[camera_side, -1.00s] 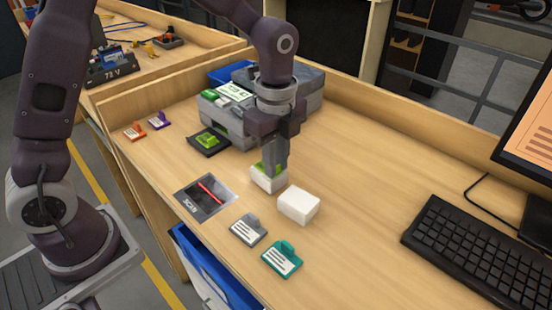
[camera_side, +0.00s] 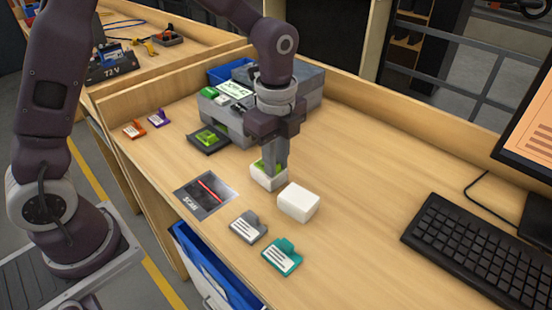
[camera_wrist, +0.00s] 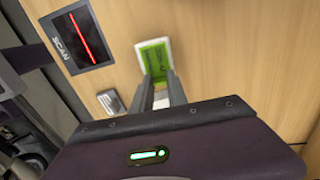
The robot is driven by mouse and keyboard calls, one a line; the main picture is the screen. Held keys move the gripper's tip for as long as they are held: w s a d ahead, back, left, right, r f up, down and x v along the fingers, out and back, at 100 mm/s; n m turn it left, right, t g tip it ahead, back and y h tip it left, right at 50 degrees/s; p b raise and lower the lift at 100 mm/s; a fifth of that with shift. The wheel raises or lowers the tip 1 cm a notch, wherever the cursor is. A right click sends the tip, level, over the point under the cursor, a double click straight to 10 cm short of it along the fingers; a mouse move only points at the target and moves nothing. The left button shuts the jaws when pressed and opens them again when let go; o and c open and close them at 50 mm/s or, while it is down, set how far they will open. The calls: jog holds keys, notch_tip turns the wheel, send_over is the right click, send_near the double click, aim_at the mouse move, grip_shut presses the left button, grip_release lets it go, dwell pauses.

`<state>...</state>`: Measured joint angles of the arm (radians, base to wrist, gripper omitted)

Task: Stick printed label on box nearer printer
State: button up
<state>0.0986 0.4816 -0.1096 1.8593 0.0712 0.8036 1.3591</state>
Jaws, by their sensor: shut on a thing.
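The box nearer the printer (camera_side: 268,181) is small and white and stands on the bench. A green label (camera_side: 258,167) is at its top face; the label also shows in the wrist view (camera_wrist: 156,56), with white box edges around it. My gripper (camera_side: 274,172) points down over this box, shut on the label's tab, which the fingers mostly hide. I cannot tell whether the label is fully pressed flat. The second white box (camera_side: 299,203) is to the right and closer to the camera, with a bare top. The grey printer (camera_side: 228,122) stands behind and left.
A black tray with a green piece (camera_side: 207,139) sits before the printer. A scan pad (camera_side: 206,194) with a red line lies left of the boxes. Grey (camera_side: 248,227), teal (camera_side: 282,257), orange (camera_side: 134,130) and purple (camera_side: 159,119) tabbed labels lie around. The bench right of the boxes is clear up to the keyboard (camera_side: 480,256).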

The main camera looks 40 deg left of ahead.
dwell(0.3)
jog(key=o, duration=1.2)
jog(key=shift+c, duration=0.2)
jog(key=shift+r, duration=3.5)
jog(key=s+a+r+n+t, duration=0.2)
jog(key=s+a+r+n, duration=0.2)
jog(key=s+r+n, duration=0.35)
jog(key=s+a+n+t, duration=0.2)
jog(key=s+n+t, duration=0.1)
jog(key=s+n, duration=0.8)
jog(key=shift+s+a+f+t, duration=0.25)
jog(key=shift+s+f+t, duration=0.05)
jog(key=shift+s, duration=0.95)
